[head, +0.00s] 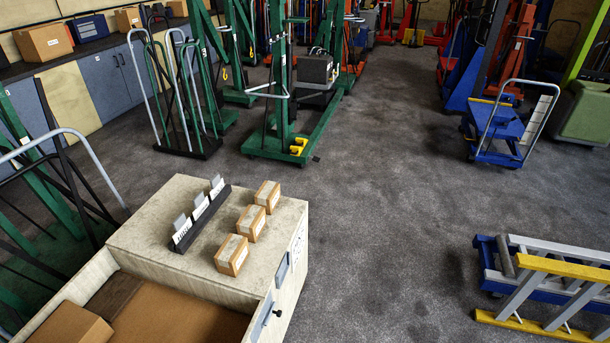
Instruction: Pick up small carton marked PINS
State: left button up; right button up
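Three small brown cartons with pale tape or labels stand in a row on a pale cabinet top (150,225) in the head view. The near carton (231,256), the middle carton (251,223) and the far carton (267,196) stand apart with small gaps. I cannot read any marking on them, so I cannot tell which one is PINS. A black rack (203,219) with three upright cards lies to their left; the lettering on its cards is too small to read surely. Neither of my grippers is in view.
An open drawer or bin (180,316) with a larger brown box (66,325) is in front. A yellow-and-grey ladder (545,290) lies at right. Green lifting frames (290,110) and a blue trolley (497,128) stand behind. The grey floor right of the cabinet is clear.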

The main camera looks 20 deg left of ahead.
aim_at(268, 196)
jog(key=i+u, duration=0.2)
jog(key=i, duration=0.2)
jog(key=i+l+u, duration=0.2)
jog(key=i, duration=0.25)
jog(key=i+l+u, duration=0.2)
jog(key=i, duration=0.2)
jog(key=i+l+u, duration=0.2)
jog(key=i, duration=0.2)
